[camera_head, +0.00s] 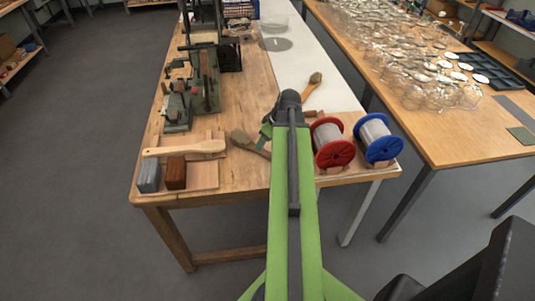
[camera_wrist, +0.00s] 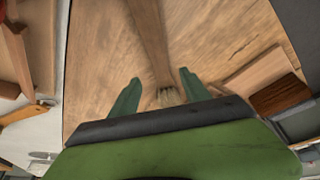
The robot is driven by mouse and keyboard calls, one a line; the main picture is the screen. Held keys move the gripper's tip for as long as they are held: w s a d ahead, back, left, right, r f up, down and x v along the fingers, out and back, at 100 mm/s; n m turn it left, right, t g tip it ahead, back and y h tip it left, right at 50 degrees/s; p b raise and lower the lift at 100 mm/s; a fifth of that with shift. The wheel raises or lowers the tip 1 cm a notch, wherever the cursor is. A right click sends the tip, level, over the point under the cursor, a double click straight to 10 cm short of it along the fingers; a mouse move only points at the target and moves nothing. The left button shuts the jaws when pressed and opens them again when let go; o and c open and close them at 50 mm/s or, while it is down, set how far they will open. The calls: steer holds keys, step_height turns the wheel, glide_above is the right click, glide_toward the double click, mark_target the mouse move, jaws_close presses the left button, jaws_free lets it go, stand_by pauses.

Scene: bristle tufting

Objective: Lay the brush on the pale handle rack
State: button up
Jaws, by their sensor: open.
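A grey block (camera_head: 149,176) and brown block (camera_head: 176,173) stand at the board's front. Red (camera_head: 332,143) and blue (camera_head: 377,139) spools stand right of my arm. Green machines (camera_head: 202,85) fill the back left. An orange-handled tool (camera_head: 311,86) lies behind my gripper.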

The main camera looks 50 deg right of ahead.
steer(key=shift+f, duration=0.15)
steer(key=b+x, duration=0.4)
steer(key=x, duration=0.1)
steer(key=shift+f+b, duration=0.15)
steer(key=shift+b, duration=0.2)
steer(key=shift+a, duration=0.1)
jaws_close()
